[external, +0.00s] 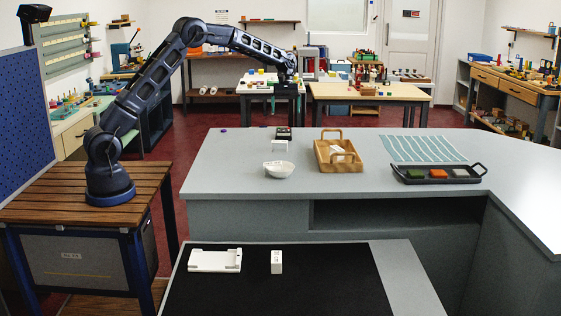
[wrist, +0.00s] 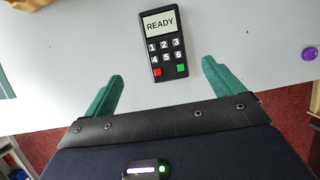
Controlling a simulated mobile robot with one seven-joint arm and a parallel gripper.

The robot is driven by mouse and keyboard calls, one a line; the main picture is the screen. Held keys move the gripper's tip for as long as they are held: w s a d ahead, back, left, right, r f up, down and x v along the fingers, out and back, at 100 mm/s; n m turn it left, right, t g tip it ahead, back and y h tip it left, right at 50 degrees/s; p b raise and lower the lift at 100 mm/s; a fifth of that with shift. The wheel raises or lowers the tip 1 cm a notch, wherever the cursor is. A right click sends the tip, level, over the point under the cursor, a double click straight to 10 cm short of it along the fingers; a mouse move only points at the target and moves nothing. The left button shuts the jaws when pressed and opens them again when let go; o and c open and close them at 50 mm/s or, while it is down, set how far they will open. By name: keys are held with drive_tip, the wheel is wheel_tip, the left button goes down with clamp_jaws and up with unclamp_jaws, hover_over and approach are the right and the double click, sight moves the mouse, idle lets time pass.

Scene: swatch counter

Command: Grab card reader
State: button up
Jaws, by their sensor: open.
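The card reader (wrist: 164,47) is black with a pale screen that reads READY, white number keys, and one red and one green key. In the external view the card reader (external: 283,133) lies near the far edge of the grey counter (external: 222,160). My gripper (wrist: 161,82) has two green fingers spread apart, with nothing between them. The card reader lies just beyond the fingertips, roughly centred between them in the wrist view. In the external view my gripper (external: 289,105) hangs over the far edge of the counter, above the card reader; its fingers are hard to make out.
Near the reader are a small white stand (external: 280,145), a white bowl (external: 279,169) and a wooden basket (external: 322,160). A dark tray (external: 405,178) with coloured swatches and a striped cloth (external: 422,148) lie right. A purple round item (wrist: 309,53) sits near the counter edge.

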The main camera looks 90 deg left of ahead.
hover_over(284, 130)
drive_tip(key=a, duration=0.1)
drive_tip(key=f, duration=0.4)
drive_tip(key=shift+w+a+f, duration=0.1)
drive_tip(key=shift+w+f, duration=0.15)
drive_tip(key=shift+w, duration=0.1)
drive_tip(key=shift+s+x, duration=0.2)
drive_tip(key=shift+x, duration=1.15)
drive_tip(key=shift+s+x, duration=0.2)
drive_tip(key=shift+x, duration=1.15)
drive_tip(key=shift+r, duration=0.1)
drive_tip(key=c, duration=1.2)
